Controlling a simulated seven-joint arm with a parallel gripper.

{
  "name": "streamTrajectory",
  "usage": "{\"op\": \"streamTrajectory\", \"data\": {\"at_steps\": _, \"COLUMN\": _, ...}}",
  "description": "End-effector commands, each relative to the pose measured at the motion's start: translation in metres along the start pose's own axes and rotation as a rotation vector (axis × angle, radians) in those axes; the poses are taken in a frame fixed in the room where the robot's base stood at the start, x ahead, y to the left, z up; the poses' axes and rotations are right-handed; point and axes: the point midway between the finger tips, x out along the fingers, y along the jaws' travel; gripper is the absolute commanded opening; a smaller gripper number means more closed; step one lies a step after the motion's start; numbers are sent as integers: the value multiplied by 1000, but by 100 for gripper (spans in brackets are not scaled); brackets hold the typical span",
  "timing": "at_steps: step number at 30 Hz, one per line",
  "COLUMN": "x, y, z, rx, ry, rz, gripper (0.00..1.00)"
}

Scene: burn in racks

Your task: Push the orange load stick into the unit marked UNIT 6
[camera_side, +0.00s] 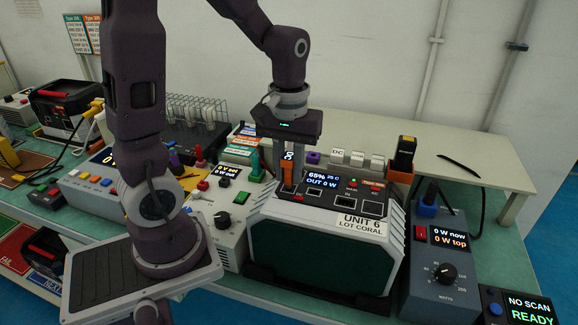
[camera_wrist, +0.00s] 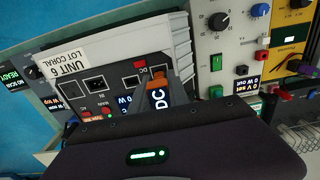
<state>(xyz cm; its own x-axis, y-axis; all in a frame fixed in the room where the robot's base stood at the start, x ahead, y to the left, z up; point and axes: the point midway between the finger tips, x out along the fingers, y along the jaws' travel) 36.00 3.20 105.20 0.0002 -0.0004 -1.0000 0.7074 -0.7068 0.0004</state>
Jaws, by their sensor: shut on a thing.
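The box marked UNIT 6, LOT CORAL (camera_side: 318,250) stands upright on the bench, its sloped port panel facing up. Its screen reads 65%, 25 C, OUT 0 W. In the wrist view the same unit (camera_wrist: 85,60) lies left of my fingers. My gripper (camera_side: 287,172) is shut on the orange load stick (camera_side: 286,184), which is upright at the panel's left end. In the wrist view the stick (camera_wrist: 159,76) shows its orange end and a DC label between my fingers (camera_wrist: 160,92), beside the red DC marking. I cannot tell how far its tip is in a port.
A grey watt meter (camera_side: 445,268) reading 0 W stands right of the unit, and a scanner display (camera_side: 520,306) reads NO SCAN, READY. A pale supply box with a black knob (camera_side: 222,220) stands close on the left. A black-and-orange holder (camera_side: 403,155) and several pale blocks are behind.

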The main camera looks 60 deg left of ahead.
Motion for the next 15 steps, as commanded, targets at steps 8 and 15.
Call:
{"op": "streamTrajectory", "data": {"at_steps": 8, "x": 6, "y": 0, "z": 0, "rx": 0, "ry": -2, "rz": -1, "gripper": 0}}
{"op": "streamTrajectory", "data": {"at_steps": 15, "x": 11, "y": 0, "z": 0, "rx": 0, "ry": -1, "rz": 0, "gripper": 0}}
